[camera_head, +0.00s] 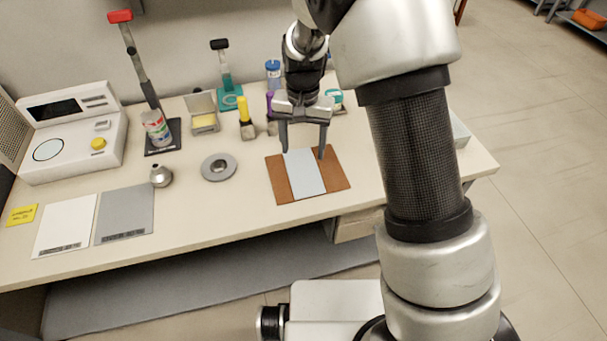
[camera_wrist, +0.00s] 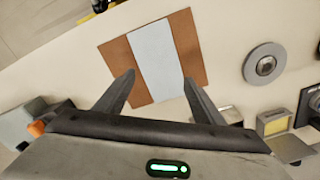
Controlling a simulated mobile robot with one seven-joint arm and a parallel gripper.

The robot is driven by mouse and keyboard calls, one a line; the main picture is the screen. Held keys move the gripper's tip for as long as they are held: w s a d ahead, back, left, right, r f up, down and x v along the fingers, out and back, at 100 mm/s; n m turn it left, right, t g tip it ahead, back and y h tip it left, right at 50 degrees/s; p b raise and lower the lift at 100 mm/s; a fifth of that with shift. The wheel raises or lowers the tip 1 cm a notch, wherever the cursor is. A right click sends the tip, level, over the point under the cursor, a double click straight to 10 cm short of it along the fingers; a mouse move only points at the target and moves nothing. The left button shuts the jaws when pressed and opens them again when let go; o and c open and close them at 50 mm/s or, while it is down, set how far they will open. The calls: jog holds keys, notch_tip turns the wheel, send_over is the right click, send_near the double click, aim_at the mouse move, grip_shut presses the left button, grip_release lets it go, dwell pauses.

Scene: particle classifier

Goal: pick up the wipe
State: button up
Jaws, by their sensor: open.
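The wipe looks to be the pale blue-grey strip (camera_head: 306,174) lying flat across a brown mat (camera_head: 337,174) on the table. In the wrist view the strip (camera_wrist: 156,60) shows between two brown sides of the mat (camera_wrist: 186,40). My gripper (camera_head: 304,154) is open, its fingers pointing down over the far part of the mat. In the wrist view my gripper's fingertips (camera_wrist: 157,78) are spread wider than the strip, one toward each side. Nothing is between the fingers. I cannot tell how high the tips are above the strip.
A grey ring-shaped disc (camera_head: 208,174) and a small metal flask (camera_head: 161,177) lie left of the mat. White and grey sheets (camera_head: 124,214) are farther left. A white machine (camera_head: 70,145), a stand with a can (camera_head: 155,130) and several small items stand along the back.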

aim_at(303, 172)
notch_tip(303, 172, down, 7)
jog(key=b, duration=0.3)
jog(key=shift+b, duration=0.4)
grip_shut()
dwell(0.3)
notch_tip(303, 172, up, 12)
jog(key=p, duration=0.8)
jog(key=shift+p, duration=0.35)
